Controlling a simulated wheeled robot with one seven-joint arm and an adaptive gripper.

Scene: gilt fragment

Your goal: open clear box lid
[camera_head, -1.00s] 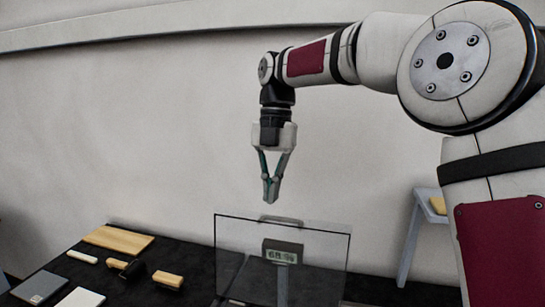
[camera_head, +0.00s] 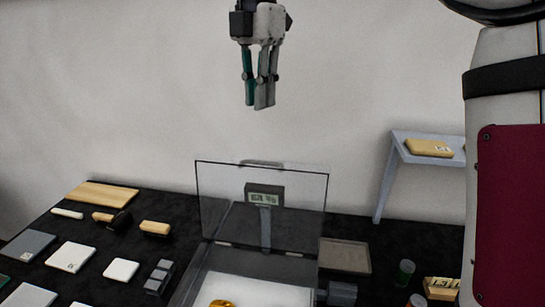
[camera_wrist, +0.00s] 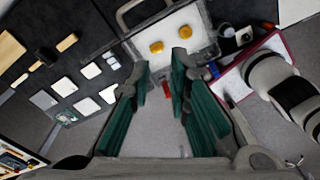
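The clear lid (camera_head: 225,190) of the box stands upright at the back of the box, hinged along its rear edge. A handle (camera_head: 262,163) shows at the lid's top edge. The open box has a pale floor, and a gold piece (camera_head: 221,303) lies in it. The wrist view shows two gold pieces (camera_wrist: 156,47) on the box's white floor. My gripper (camera_head: 259,104) hangs above the lid, apart from it and empty. Its green-padded fingers (camera_wrist: 160,66) are spread apart in the wrist view.
A humidity display (camera_head: 264,198) shows through the lid. Left on the black table are a wooden board (camera_head: 101,193), a brush (camera_head: 155,228) and several tiles (camera_head: 71,257). Right are a flat tray (camera_head: 345,255), a green-topped jar (camera_head: 404,272) and a side table (camera_head: 398,150).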

